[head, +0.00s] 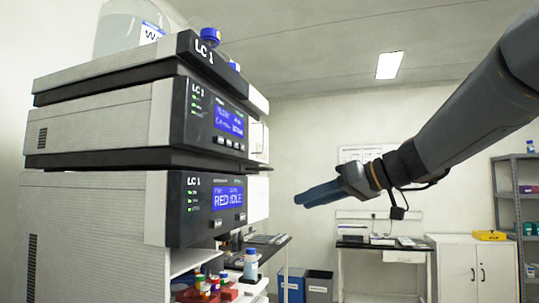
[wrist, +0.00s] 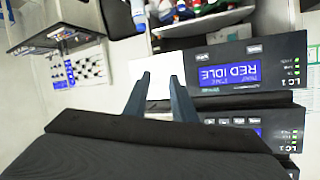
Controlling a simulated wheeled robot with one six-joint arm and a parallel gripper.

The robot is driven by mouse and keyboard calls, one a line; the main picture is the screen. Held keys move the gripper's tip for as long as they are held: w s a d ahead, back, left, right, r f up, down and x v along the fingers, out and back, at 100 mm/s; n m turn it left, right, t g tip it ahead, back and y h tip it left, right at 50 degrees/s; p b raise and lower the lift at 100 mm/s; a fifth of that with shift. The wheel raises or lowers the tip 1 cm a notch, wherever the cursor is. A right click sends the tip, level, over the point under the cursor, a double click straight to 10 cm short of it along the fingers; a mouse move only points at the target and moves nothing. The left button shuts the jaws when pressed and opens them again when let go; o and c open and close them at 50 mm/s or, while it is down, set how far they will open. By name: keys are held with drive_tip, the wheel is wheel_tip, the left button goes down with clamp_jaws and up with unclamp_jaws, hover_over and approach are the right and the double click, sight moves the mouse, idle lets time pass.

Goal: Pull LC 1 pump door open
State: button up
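The LC 1 stack stands at the left of the head view. Its upper module (head: 215,120) has a blue screen and buttons. The lower module (head: 205,208) has a blue screen reading RED IDLE; it also shows upside down in the wrist view (wrist: 245,70). I cannot tell from the labels which part is the pump door. White panels (head: 258,143) show at the stack's right edge. My gripper (head: 300,198) is right of the stack, apart from it, pointing left. In the wrist view its two fingers (wrist: 161,76) are apart, with nothing held between them.
Several capped vials and bottles (head: 250,264) stand in the open space under the lower module. A clear bottle (head: 130,28) sits on top of the stack. A bench (head: 385,244), white cabinet (head: 460,265) and shelf rack (head: 505,200) stand at the back right.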

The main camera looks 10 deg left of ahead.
sight(258, 134)
drive_tip(key=s+a+r+n+y+p, duration=0.1)
drive_tip(key=a+r+n+y, duration=0.1)
drive_tip(key=r, duration=0.6)
drive_tip(key=a+r+n+y, duration=0.1)
drive_tip(key=r+n+y, duration=0.1)
drive_tip(key=r, duration=0.6)
drive_tip(key=p+x, duration=0.4)
drive_tip(key=x, duration=0.3)
drive_tip(key=shift+a, duration=0.3)
drive_tip(key=shift+c, duration=0.5)
clamp_jaws()
